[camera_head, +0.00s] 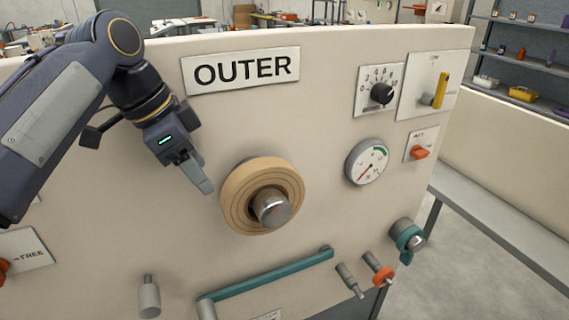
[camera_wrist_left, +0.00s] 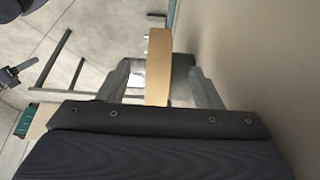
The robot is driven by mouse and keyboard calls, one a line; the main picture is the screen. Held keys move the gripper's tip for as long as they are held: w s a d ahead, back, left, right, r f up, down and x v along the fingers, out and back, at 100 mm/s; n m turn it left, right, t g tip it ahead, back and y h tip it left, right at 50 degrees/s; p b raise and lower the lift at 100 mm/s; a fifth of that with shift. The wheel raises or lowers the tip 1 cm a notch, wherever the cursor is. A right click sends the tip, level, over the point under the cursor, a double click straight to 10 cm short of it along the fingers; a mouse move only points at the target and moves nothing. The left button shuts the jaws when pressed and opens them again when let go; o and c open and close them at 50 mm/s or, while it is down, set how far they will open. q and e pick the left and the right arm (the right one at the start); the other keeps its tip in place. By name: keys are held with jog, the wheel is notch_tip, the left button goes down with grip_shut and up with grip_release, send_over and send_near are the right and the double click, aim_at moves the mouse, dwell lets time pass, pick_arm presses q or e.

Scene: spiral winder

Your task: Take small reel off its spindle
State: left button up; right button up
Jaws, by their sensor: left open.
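The small reel (camera_head: 236,192) is a tan disc on a shiny metal spindle (camera_head: 273,208) that sticks out from the cream panel, below the OUTER sign. My left gripper (camera_head: 200,179) is just up and left of the reel in the head view, its fingers pointing down and right towards the rim. In the left wrist view the reel (camera_wrist_left: 158,72) shows edge-on between the two open fingers, with no clear contact on either side. Part of the spindle is hidden behind the reel there. My right gripper is not in view.
A teal bar (camera_head: 265,275) runs across the panel below the reel. A grey peg (camera_head: 149,297) stands out at lower left. A gauge (camera_head: 367,162), a black knob (camera_head: 381,93) and a yellow lever (camera_head: 440,90) are on the right.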

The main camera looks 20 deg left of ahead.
aim_at(285, 163)
pick_arm(q)
jog(key=w+d+p, duration=0.1)
jog(key=w+d, duration=0.5)
jog(key=w, duration=0.1)
jog(key=w+d+p, duration=0.1)
jog(key=w+d, duration=0.2)
jog(key=shift+w+r+p, duration=0.1)
jog(key=shift+w+p, duration=0.05)
jog(key=shift+p, duration=0.2)
jog(key=x, duration=0.3)
jog(key=shift+w+d+f+b, duration=0.15)
jog(key=shift+f+b, duration=0.15)
jog(key=shift+f, duration=0.05)
jog(key=shift+w+d+f, duration=0.15)
jog(key=shift+w+f, duration=0.1)
jog(key=shift+f, duration=0.4)
grip_shut()
